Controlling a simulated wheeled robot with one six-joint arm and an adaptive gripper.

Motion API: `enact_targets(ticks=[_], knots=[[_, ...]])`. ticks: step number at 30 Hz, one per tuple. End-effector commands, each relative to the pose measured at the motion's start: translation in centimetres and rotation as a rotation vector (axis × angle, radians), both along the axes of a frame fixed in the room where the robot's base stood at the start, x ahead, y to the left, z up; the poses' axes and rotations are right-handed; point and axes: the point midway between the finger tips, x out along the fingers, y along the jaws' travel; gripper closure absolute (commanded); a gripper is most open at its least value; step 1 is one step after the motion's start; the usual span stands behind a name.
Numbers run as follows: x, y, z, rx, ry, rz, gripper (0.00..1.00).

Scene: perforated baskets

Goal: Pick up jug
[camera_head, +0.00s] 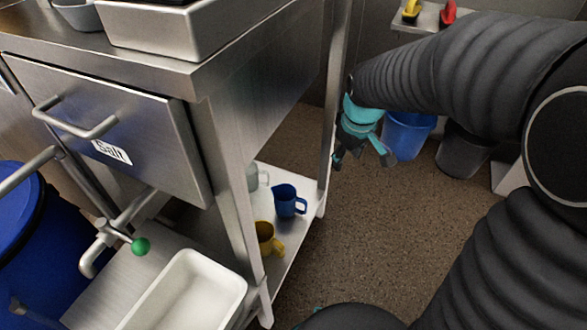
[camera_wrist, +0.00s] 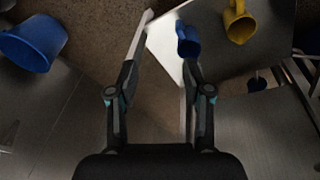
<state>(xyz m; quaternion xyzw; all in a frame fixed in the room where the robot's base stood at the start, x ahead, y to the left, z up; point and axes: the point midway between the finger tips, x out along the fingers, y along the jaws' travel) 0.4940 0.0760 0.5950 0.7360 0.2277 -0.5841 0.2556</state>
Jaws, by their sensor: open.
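Several jugs stand on the low shelf under the steel table. A blue jug (camera_head: 287,201) is near the shelf's right edge, a yellow jug (camera_head: 268,239) is nearer, and a pale jug (camera_head: 254,177) is farther back, partly hidden by the table leg. My gripper (camera_head: 362,160) is open and empty, in the air to the right of the table, apart from the jugs. In the wrist view, my gripper (camera_wrist: 160,50) has its fingers spread. The blue jug (camera_wrist: 187,42) shows beside the right finger, partly overlapped by it, and the yellow jug (camera_wrist: 238,24) is farther right.
The table leg (camera_head: 334,90) stands between my gripper and the shelf (camera_head: 300,235). A blue bucket (camera_head: 408,136) and a grey bin (camera_head: 462,152) are behind my gripper. A white tray (camera_head: 235,290) is at the front. The brown floor (camera_head: 400,220) is open.

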Motion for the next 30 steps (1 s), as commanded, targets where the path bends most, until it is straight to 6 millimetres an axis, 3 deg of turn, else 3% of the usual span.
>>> enact_targets(ticks=[6,15,19,30], knots=[[4.6,3.2,-6.8,-0.044,0.080,0.201,0.50],[8.0,7.2,-16.7,-0.083,0.169,0.451,0.50],[8.4,8.1,-19.3,-0.091,0.189,0.515,0.50],[8.6,8.7,-23.7,-0.096,0.204,0.555,0.50]])
